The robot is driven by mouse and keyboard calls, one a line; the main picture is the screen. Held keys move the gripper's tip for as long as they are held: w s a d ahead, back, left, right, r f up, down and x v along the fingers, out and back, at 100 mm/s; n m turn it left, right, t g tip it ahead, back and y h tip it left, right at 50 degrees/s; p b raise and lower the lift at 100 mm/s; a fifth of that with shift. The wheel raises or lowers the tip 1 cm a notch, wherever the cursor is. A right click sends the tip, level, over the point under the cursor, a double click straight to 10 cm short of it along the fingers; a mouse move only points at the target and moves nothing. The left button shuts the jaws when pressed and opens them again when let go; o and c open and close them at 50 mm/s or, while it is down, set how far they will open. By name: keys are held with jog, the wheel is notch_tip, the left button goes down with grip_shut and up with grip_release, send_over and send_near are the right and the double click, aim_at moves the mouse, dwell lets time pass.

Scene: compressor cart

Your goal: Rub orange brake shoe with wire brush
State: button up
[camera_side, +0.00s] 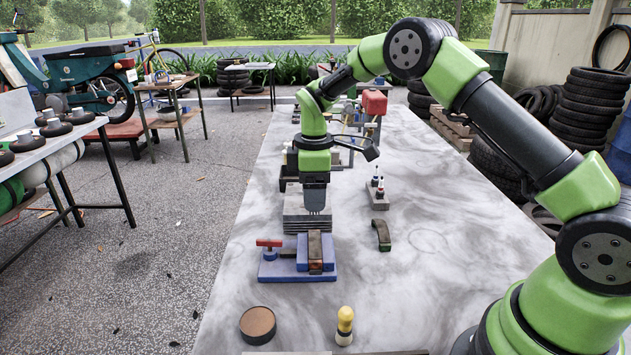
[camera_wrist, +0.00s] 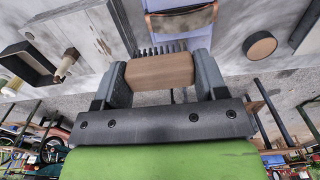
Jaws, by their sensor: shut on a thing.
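My gripper (camera_wrist: 160,75) is shut on the wire brush, whose wooden block (camera_wrist: 160,72) sits crosswise between the two fingers in the wrist view. The brush's dark bristles (camera_wrist: 160,50) point away from the palm. In the side view my gripper (camera_side: 314,200) points down, behind and above a blue fixture (camera_side: 268,272). A brown shoe with an orange edge (camera_side: 315,262) rests in this fixture, and looks like the orange brake shoe. It also shows in the wrist view as an orange-edged piece (camera_wrist: 180,20) just beyond the bristles. The bristles appear apart from the shoe.
The fixture has a red handle (camera_side: 269,243). A curved shoe with green ends (camera_side: 381,235) lies to the right. A round brown tin (camera_side: 257,325) and a yellow-topped brush (camera_side: 345,325) stand in front. Grey plates (camera_side: 294,215) lie behind the fixture.

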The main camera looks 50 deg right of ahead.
aim_at(314, 234)
notch_tip(314, 234, down, 5)
jog(key=shift+f, duration=0.2)
jog(key=shift+s+a+f, duration=0.1)
jog(key=shift+s+a, duration=0.4)
jog(key=shift+a, duration=0.05)
jog(key=shift+c, duration=0.4)
jog(key=shift+s+a, duration=1.6)
jog(key=shift+w+d, duration=2.1)
jog(key=shift+d, duration=0.05)
jog(key=shift+s+a, duration=2.15)
jog(key=shift+w+d, duration=2.15)
jog(key=shift+r, duration=4.15)
